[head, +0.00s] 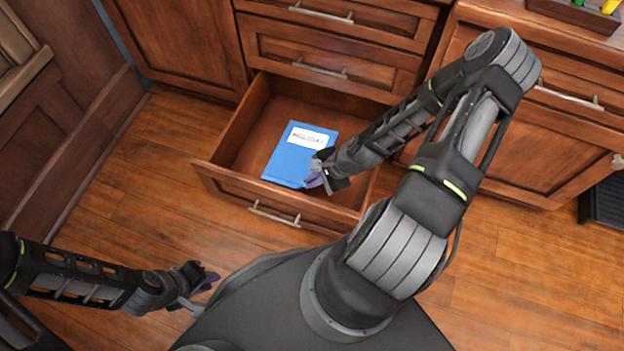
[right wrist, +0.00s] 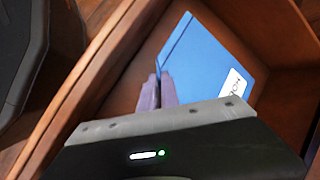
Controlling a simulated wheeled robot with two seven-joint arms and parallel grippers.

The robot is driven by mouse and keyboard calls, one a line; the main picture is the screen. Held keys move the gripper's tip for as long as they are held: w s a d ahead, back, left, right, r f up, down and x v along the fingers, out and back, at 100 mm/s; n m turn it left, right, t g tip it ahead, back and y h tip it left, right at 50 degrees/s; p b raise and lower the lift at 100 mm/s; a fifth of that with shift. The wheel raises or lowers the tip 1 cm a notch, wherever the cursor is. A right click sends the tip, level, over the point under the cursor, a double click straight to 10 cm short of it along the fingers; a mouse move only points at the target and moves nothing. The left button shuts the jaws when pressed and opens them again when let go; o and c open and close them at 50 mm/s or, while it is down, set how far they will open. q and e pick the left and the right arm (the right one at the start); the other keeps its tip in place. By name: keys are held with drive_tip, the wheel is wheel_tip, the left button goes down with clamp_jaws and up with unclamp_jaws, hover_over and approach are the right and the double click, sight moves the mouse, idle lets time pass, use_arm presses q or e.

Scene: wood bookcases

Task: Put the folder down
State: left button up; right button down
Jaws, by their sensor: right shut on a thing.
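A blue folder (head: 292,155) with a white label lies inside, or just above the bottom of, the open lower drawer (head: 235,130). My right gripper (head: 314,181) reaches into the drawer and is shut on the folder's near right corner. In the right wrist view the fingers (right wrist: 160,88) meet at the edge of the folder (right wrist: 205,65), and the drawer walls surround it. I cannot tell whether the folder touches the drawer bottom. My left gripper (head: 207,283) is low at the left, away from the drawer; its finger opening is too small to tell.
Closed drawers (head: 330,50) stand above the open one. A wooden cabinet (head: 185,45) is at the left and another at the right. A dark box (head: 605,203) sits on the floor at the right edge. The wooden floor (head: 130,190) left of the drawer is clear.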

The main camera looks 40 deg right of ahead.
drive_tip(key=shift+w+d+r, duration=0.1)
drive_tip(key=shift+w+r, duration=0.2)
drive_tip(key=w+a+r+n+g+y, duration=0.1)
drive_tip(key=w+r+n, duration=0.1)
drive_tip(key=w+r, duration=0.4)
drive_tip(key=w+a+r+n+g, duration=0.1)
drive_tip(key=w+r+n, duration=0.15)
drive_tip(key=r, duration=0.65)
drive_tip(key=a+r+n, duration=0.1)
drive_tip(key=a+r, duration=0.2)
drive_tip(key=r, duration=0.6)
drive_tip(key=w+a+r+n+g+y, duration=0.1)
drive_tip(key=a+r, duration=0.3)
drive_tip(key=r, duration=0.5)
drive_tip(key=shift+w+n+g, duration=0.3)
drive_tip(key=shift+n, duration=0.45)
drive_tip(key=shift+d, duration=0.15)
